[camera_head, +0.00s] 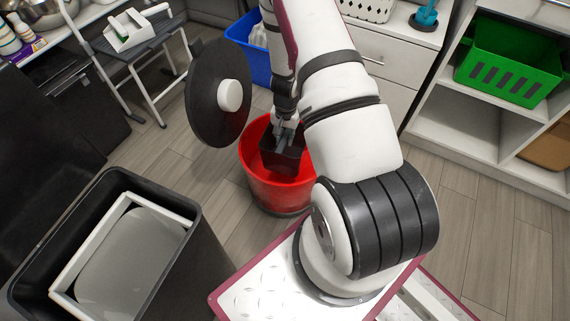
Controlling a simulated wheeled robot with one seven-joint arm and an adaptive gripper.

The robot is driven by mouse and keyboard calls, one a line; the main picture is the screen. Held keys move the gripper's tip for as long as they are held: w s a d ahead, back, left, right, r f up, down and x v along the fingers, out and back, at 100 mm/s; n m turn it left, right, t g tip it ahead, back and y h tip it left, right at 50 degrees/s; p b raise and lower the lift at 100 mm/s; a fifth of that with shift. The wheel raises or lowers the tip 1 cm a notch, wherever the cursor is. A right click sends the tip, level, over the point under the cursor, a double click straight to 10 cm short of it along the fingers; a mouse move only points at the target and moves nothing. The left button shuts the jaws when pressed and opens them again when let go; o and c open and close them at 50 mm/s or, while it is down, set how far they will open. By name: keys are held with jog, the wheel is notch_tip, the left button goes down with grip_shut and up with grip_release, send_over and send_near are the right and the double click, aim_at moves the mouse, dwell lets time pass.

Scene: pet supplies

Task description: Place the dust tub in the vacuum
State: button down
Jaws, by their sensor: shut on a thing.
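The vacuum is a round red body (268,197) standing on the floor, open at the top. The dust tub (281,160) is a dark, box-like tub. It is inside or just over the vacuum's red opening; I cannot tell whether it touches the bottom. My gripper (286,132) points down and is shut on the tub's upper part. My arm hides the right side of the vacuum's rim. A black round disc with a white centre (230,95), perhaps the vacuum's lid, stands upright to the left above the opening.
A black bin with a white frame (75,262) stands at the lower left. A blue bin (247,45) is behind the vacuum. A step stool (120,60) is at the upper left. Shelves with a green crate (512,66) are at the right. Some floor is clear.

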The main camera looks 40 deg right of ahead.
aim_at(285, 153)
notch_tip(285, 153, down, 9)
jog(key=b, duration=0.3)
jog(key=shift+r+b, duration=0.15)
jog(key=shift+b, duration=0.15)
jog(key=shift+f, duration=0.2)
jog(key=c, duration=1.5)
grip_release()
jog(key=shift+o, duration=0.2)
jog(key=shift+r, duration=0.15)
